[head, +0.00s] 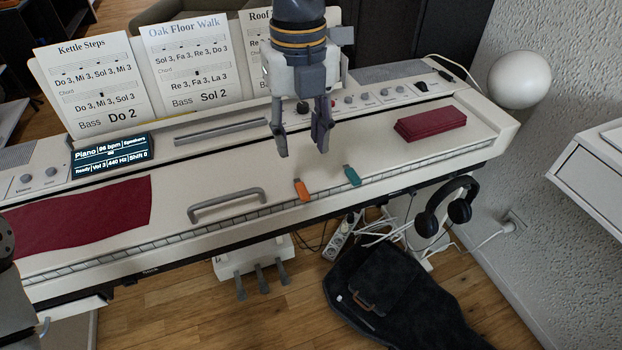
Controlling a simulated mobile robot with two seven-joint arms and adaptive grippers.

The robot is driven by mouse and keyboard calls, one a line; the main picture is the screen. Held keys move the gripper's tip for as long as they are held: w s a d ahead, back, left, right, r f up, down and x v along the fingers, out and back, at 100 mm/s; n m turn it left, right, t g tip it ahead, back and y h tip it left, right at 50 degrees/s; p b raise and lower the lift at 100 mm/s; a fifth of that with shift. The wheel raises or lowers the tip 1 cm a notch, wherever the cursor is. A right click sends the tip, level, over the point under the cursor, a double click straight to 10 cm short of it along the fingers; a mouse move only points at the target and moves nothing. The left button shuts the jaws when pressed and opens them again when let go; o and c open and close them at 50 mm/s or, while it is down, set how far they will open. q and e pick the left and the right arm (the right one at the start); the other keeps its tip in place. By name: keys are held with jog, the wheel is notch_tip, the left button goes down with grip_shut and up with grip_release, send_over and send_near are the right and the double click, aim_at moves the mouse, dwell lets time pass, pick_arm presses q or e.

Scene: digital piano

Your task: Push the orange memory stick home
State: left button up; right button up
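The orange memory stick (302,190) is on the pale top of the digital piano near its front edge, just right of a grey bar handle. It is small, and I cannot tell how far, if at all, it sits in a socket. A teal memory stick (352,176) is a short way to its right. My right gripper (303,153) points down above the piano, behind and above the orange stick. Its two dark fingers are apart with nothing between them. My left arm shows only in part at the left edge, and its fingertips are not visible.
Song sheets (188,68) stand along the back left. A lit display (112,154) and a red cloth (85,215) are at left. A grey handle (228,205) rises left of the sticks. A folded red cloth (430,123) lies at right; headphones (446,206) hang in front.

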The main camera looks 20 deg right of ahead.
aim_at(303, 192)
jog(key=f, duration=1)
jog(key=shift+s+f, duration=0.15)
jog(key=shift+s, duration=0.15)
jog(key=c, duration=0.8)
